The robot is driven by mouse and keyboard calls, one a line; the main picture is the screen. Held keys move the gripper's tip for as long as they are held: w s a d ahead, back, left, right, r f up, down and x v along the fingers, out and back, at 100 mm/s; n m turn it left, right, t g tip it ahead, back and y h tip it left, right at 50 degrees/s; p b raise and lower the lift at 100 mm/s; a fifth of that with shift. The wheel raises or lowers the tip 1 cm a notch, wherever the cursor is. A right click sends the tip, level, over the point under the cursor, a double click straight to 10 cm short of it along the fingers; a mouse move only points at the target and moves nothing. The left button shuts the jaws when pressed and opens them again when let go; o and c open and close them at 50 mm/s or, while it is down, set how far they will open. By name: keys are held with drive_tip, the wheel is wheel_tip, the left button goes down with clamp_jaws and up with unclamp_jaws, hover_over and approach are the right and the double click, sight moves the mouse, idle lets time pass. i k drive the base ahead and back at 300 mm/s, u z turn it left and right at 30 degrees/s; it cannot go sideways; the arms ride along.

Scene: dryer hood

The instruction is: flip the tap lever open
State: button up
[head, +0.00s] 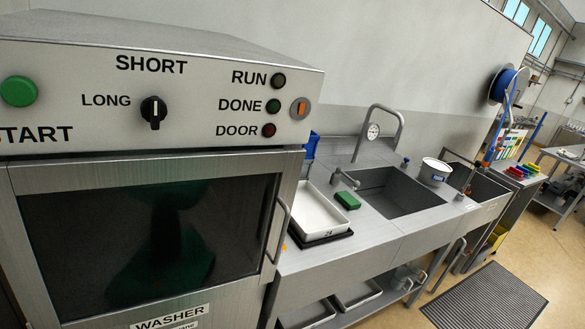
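A tall grey curved spout (401,122) rises behind the left sink basin (394,196). A short grey fitting with an angled arm (345,178), which looks like the tap lever, stands at the basin's left rim. It is small here, and I cannot tell whether it is open or closed. A second, smaller tap (462,158) shows by the right basin, partly behind a white tub. My gripper is not in view.
The washer (150,70) fills the left side, with its dark door shut and a handle (277,228) at its right. A white tray (318,212) and green sponge (347,200) lie on the counter. The white tub (434,172) stands between the basins. A floor mat (485,299) lies in front.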

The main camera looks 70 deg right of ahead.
sight(356, 184)
drive_tip(key=u, duration=0.45)
drive_tip(key=i, duration=0.9)
drive_tip(key=z, duration=1.7)
